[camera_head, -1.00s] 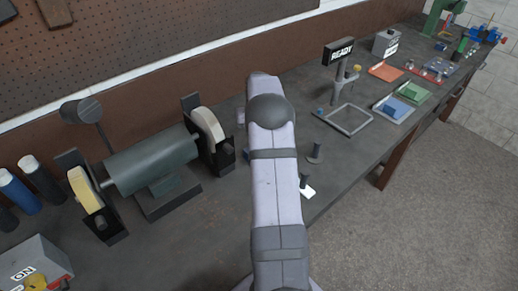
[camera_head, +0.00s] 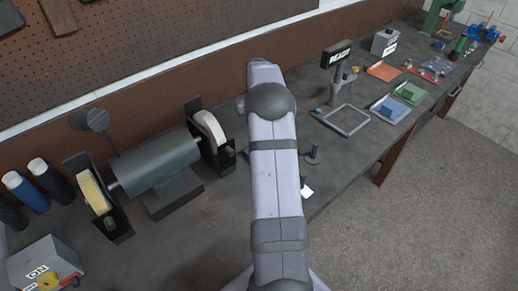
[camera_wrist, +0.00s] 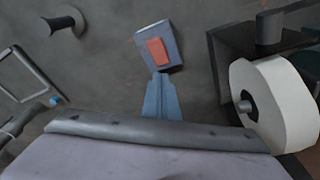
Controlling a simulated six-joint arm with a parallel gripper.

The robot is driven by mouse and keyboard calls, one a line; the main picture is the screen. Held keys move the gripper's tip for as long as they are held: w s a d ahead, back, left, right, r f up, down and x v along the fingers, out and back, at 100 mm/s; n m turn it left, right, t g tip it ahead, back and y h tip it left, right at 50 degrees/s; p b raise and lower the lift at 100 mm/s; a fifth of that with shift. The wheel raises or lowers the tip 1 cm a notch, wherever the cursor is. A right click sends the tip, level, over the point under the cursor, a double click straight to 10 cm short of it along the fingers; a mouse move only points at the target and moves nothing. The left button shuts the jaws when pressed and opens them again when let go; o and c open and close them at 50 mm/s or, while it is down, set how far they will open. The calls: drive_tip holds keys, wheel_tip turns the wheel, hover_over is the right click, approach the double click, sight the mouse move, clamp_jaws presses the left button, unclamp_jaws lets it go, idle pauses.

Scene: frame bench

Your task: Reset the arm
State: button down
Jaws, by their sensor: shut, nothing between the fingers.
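My arm fills the middle of the head view and hides my gripper there. In the wrist view my gripper (camera_wrist: 160,78) shows as narrow blue-grey fingers, shut together and empty, above the bench (camera_wrist: 105,75). Just beyond the fingertips is a small blue-grey piece with an orange-red block (camera_wrist: 157,52). I cannot tell its distance from the fingertips.
The bench grinder (camera_head: 155,165) stands left of my arm; its pale wheel (camera_wrist: 275,105) is close on the right in the wrist view. A square frame (camera_head: 347,119), a dark post (camera_head: 313,154), a sign (camera_head: 338,55) and coloured trays (camera_head: 390,109) lie to the right.

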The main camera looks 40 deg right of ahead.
idle(0.4)
drive_tip(key=s+a+r+b, duration=0.15)
drive_tip(key=a+r, duration=0.25)
drive_tip(key=a, duration=0.4)
drive_tip(key=s+a+r, duration=0.2)
drive_tip(key=a+r, duration=0.1)
drive_tip(key=a, duration=0.5)
drive_tip(key=s+a+f+n+b, duration=0.1)
drive_tip(key=s+a+f+n, duration=0.2)
drive_tip(key=s+a, duration=0.6)
drive_tip(key=s+a+f+n+g+b, duration=0.1)
drive_tip(key=s+a+f+n, duration=0.2)
drive_tip(key=s+a, duration=0.6)
drive_tip(key=s+f, duration=0.2)
drive_tip(key=s, duration=0.1)
drive_tip(key=shift+f+g+y, duration=0.25)
drive_tip(key=shift+g+y, duration=0.05)
drive_tip(key=shift+y, duration=0.1)
